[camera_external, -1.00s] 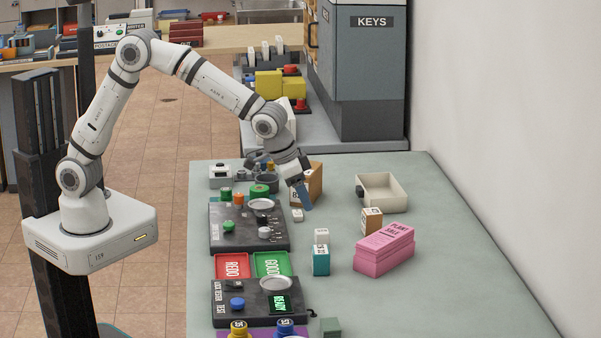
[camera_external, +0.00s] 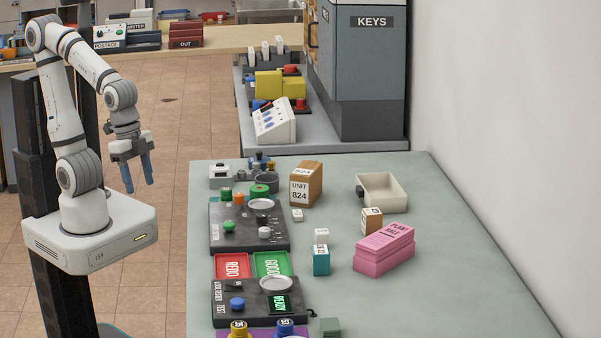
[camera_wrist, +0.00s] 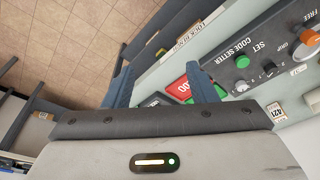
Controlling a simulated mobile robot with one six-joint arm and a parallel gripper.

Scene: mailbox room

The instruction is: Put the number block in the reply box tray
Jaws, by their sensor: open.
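My gripper (camera_external: 141,186) is open and empty. It hangs fingers down over the tiled floor beside my base, left of the table and apart from everything on it. In the wrist view its two blue fingers (camera_wrist: 160,85) are spread. A cream open tray (camera_external: 397,207) with a dark knob lies on the right of the table and looks empty. Several small blocks could be the number block: a white block (camera_external: 321,236) by a teal block (camera_external: 321,264), a brown block with a white label (camera_external: 371,222), and a small white block (camera_external: 297,215). Their markings are too small to read.
A brown box marked UNIT 824 (camera_external: 306,185) stands near the tray. A pink PLANT SALE stack (camera_external: 383,251) is at the right. Dark control panels (camera_external: 245,240) and red and green trays (camera_external: 231,266) line the left edge. The table's right front is clear.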

